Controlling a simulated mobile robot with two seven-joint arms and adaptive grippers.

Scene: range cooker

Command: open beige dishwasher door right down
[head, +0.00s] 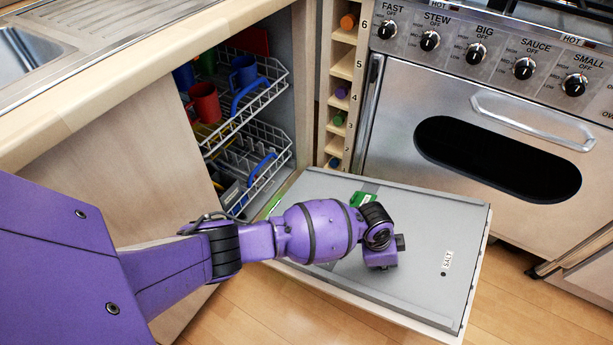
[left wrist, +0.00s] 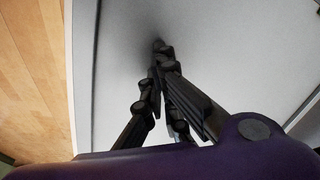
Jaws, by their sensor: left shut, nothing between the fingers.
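The dishwasher door (head: 450,215) is folded down and lies about level, its grey inner face up, with a beige edge at the front. The dishwasher's inside is open to view, with an upper rack (head: 255,100) and a lower rack (head: 255,160). My left gripper (left wrist: 158,50) is shut and empty, its fingertips at or just over the inner face of the door (left wrist: 230,60); I cannot tell if they touch. In the head view my left arm crosses over the door and its wrist hides the fingers. My right gripper is not in view.
Red (head: 204,103) and blue (head: 243,72) mugs stand in the upper rack. A steel range cooker (head: 500,120) with knobs and an oven handle stands right of the door, beside a narrow bottle rack (head: 340,100). Wooden floor (head: 520,300) is clear in front.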

